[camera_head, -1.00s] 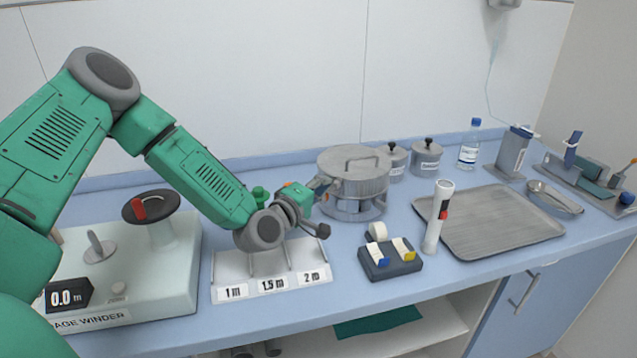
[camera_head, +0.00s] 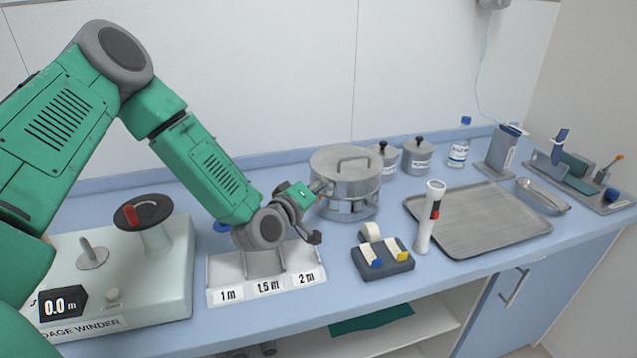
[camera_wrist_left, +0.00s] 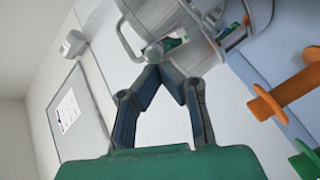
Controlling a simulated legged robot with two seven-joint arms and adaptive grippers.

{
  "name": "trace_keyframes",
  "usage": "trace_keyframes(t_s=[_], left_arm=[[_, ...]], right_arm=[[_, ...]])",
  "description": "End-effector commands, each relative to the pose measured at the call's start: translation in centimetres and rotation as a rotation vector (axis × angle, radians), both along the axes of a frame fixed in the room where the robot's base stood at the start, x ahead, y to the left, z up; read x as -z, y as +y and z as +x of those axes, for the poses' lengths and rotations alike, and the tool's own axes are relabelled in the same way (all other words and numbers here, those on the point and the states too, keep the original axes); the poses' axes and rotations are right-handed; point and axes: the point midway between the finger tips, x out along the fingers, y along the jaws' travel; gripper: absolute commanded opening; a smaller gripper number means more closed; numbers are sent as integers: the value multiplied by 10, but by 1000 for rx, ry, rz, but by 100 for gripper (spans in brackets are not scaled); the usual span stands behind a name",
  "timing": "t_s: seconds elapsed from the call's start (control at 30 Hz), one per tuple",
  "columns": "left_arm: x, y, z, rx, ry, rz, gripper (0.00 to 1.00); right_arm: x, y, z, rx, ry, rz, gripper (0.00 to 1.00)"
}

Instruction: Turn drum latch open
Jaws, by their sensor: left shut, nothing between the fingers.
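The drum (camera_head: 350,170) is a round silver metal container with a flat lid and a lid handle, standing upright toward the back of the counter. The drum (camera_wrist_left: 195,20) fills the top of that view. My right gripper is not in view.
A bandage winder (camera_head: 120,270) stands at left, beside a length-marked tray (camera_head: 266,288). Right of the drum are two small lidded pots (camera_head: 417,156), a dark block with rolls (camera_head: 383,262), a white upright tube (camera_head: 430,217) and a bare metal tray (camera_head: 478,222).

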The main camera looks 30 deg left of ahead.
Motion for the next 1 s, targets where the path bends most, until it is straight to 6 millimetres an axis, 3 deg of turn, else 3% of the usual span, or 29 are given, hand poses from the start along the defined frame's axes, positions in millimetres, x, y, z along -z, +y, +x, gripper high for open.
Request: trace_keyframes(t_s=[0.8, 1.0], left_arm=[[4, -32, 5, 3, 111, 757, 0], [6, -33, 5, 0, 122, 819, 0]], right_arm=[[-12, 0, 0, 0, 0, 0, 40], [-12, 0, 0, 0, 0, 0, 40]])
